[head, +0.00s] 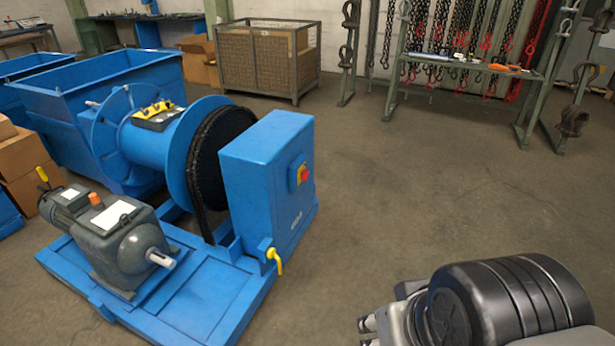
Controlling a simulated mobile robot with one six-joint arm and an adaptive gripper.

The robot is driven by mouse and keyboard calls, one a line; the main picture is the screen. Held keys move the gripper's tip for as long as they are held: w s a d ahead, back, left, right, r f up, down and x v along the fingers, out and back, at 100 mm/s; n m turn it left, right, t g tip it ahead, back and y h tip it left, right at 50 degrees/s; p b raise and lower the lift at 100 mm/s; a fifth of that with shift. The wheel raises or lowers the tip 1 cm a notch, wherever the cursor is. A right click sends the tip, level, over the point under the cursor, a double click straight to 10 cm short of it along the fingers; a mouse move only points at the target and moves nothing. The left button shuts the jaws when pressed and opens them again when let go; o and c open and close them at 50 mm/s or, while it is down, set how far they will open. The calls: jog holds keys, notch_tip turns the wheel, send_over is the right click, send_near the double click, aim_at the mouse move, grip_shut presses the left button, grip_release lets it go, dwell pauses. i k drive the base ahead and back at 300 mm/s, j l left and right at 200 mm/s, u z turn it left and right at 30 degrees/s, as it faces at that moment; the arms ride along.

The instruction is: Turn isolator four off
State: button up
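A red rotary switch on a yellow plate (301,175) is on the right-hand face of the blue cabinet (252,165). Small white lettering below it is too small to read, so I cannot tell which isolator it is. A yellow lever handle (275,260) hangs low at the cabinet's front corner. What seem to be the fingertips of my gripper (367,330) show at the bottom edge, beside my dark arm link. They are apart from the cabinet, to its lower right. Most of the gripper is cut off or hidden.
A grey motor and gearbox (115,235) and a blue drum (160,150) with a black chain share a blue base frame (215,310). Bare floor (400,190) lies right of the cabinet. A mesh crate (268,60) and chain racks (470,65) stand at the back.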

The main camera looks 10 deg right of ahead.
aim_at(305, 174)
jog(key=i+l+u, duration=0.1)
jog(key=i+l, duration=0.25)
jog(key=i+l+u, duration=0.15)
jog(key=i+l, duration=0.25)
jog(key=i+l+u, duration=0.1)
jog(key=i+l, duration=0.3)
jog(key=i+l+u, duration=0.1)
jog(key=i+l, duration=0.25)
jog(key=l, duration=0.15)
jog(key=i+l+u, duration=0.15)
jog(key=i+l, duration=0.2)
jog(key=l, duration=0.15)
jog(key=i+l+u, duration=0.1)
jog(key=i+l, duration=0.2)
jog(key=l, duration=0.25)
jog(key=i+l+u, duration=0.15)
jog(key=i+l, duration=0.15)
jog(key=l, duration=0.25)
jog(key=i+l+u, duration=0.1)
jog(key=i+l, duration=0.15)
jog(key=l, duration=0.3)
